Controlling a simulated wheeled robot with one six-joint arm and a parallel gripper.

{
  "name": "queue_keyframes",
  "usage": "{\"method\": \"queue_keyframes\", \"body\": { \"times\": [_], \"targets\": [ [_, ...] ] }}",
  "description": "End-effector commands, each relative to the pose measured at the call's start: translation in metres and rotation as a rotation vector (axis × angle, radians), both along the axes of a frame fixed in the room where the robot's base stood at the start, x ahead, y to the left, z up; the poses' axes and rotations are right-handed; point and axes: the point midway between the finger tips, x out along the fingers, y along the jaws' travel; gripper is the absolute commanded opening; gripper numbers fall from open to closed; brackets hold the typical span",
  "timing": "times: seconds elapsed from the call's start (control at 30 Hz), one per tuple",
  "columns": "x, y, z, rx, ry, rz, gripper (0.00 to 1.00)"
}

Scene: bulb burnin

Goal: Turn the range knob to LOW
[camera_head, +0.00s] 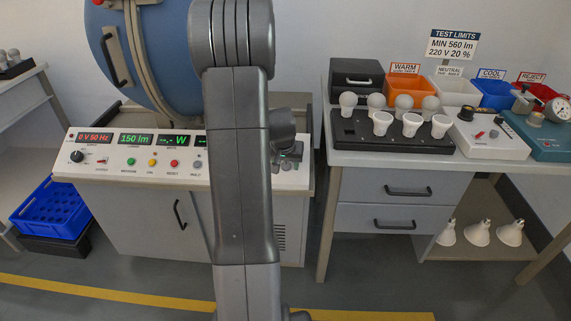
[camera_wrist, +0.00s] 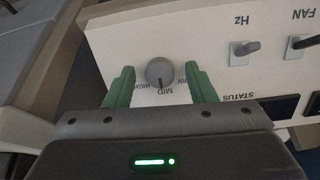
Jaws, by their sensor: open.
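In the wrist view, a round grey knob (camera_wrist: 160,72) sits on the white panel (camera_wrist: 120,42) between the two green fingers of my gripper (camera_wrist: 161,88). The fingers are apart, one on each side of the knob, with a visible gap on both sides. Small print reading MID and what looks like HIGH lies just below the knob, partly sideways. A dark pointer mark on the knob faces down toward MID. More print beside the right finger is partly hidden.
Two grey toggles, by Hz (camera_wrist: 246,48) and FAN (camera_wrist: 304,42), stand right of the knob. A dark STATUS window (camera_wrist: 281,106) lies below them. In the head view, the bench (camera_head: 350,160) at right holds bulbs, bins and test boxes. A blue crate (camera_head: 50,211) stands at left.

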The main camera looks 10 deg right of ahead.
Motion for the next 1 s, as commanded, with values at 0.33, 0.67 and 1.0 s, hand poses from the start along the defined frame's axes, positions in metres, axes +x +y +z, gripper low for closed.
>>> {"method": "queue_keyframes", "body": {
  "times": [0.33, 0.67, 1.0],
  "targets": [
    [0.0000, 0.0001, 0.0000, 0.000, 0.000, 0.000, 0.23],
    [-0.0001, 0.0001, -0.0002, -0.007, 0.003, 0.014, 0.06],
    [-0.0002, 0.0006, -0.0013, -0.082, 0.024, 0.168, 0.06]
  ]
}}
